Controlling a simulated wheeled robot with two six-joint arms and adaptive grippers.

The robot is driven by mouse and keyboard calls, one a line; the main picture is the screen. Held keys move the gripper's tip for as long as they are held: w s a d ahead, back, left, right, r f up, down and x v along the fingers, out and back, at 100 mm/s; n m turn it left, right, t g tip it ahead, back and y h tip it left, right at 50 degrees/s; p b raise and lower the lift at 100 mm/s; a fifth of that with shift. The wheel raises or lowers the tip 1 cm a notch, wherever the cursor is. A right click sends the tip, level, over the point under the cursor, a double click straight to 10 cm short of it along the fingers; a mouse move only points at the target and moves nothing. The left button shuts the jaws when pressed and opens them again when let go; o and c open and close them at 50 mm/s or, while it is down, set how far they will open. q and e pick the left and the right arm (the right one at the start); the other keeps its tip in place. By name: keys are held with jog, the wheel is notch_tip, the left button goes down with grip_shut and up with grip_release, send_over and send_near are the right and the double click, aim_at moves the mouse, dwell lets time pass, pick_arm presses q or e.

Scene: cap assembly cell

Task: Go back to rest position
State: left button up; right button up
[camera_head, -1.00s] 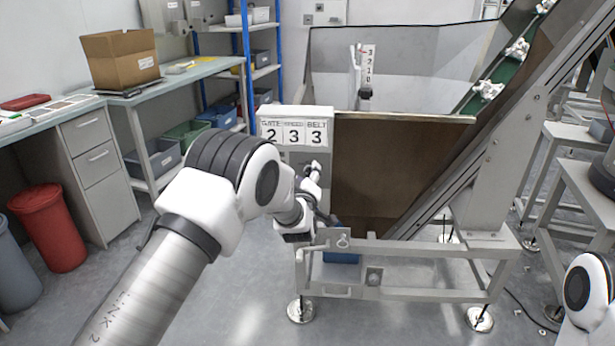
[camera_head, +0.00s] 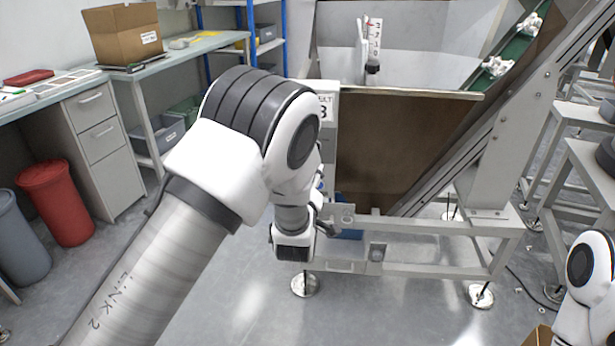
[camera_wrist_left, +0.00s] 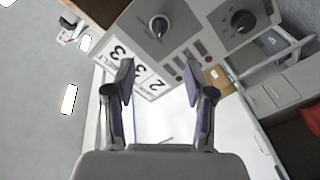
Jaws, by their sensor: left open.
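My left arm (camera_head: 150,262) reaches in from the lower left of the head view, bent at its elbow, with its wrist (camera_head: 293,240) in front of the hopper frame. Its fingers are mostly hidden there. In the left wrist view my left gripper (camera_wrist_left: 160,80) is open and empty, its two fingers apart. Beyond the fingers is a grey control panel (camera_wrist_left: 195,25) with a left knob (camera_wrist_left: 158,27) and a right knob (camera_wrist_left: 243,20). They look apart from the fingers. My right arm (camera_head: 588,275) shows only in part at the lower right; its gripper is out of view.
The hopper (camera_head: 385,150) and its metal frame (camera_head: 430,262) stand ahead, with a green conveyor (camera_head: 512,50) rising right. A number sign (camera_wrist_left: 150,85) sits beside the panel. A workbench (camera_head: 185,58) with a cardboard box (camera_head: 125,32) and a red bin (camera_head: 58,205) stand left.

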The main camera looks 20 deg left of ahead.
pick_arm(q)
jog(key=s+a+f+g, duration=0.3)
jog(key=s+f, duration=0.3)
jog(key=f, duration=0.5)
jog(key=s+a+f+g, duration=0.3)
jog(key=s+f, duration=0.3)
jog(key=f, duration=0.5)
jog(key=s+f+m+g+h, duration=0.25)
jog(key=s+f+g, duration=0.25)
jog(key=s+f, duration=0.5)
jog(key=s+d+m+g+h, duration=0.25)
jog(key=s+m+g, duration=0.55)
jog(key=s, duration=1.4)
notch_tip(320, 180, up, 15)
jog(key=t+y+p, duration=0.1)
jog(key=p, duration=1.5)
jog(key=shift+w+r+m, duration=0.15)
jog(key=shift+w+m, duration=0.05)
jog(key=shift+m, duration=0.15)
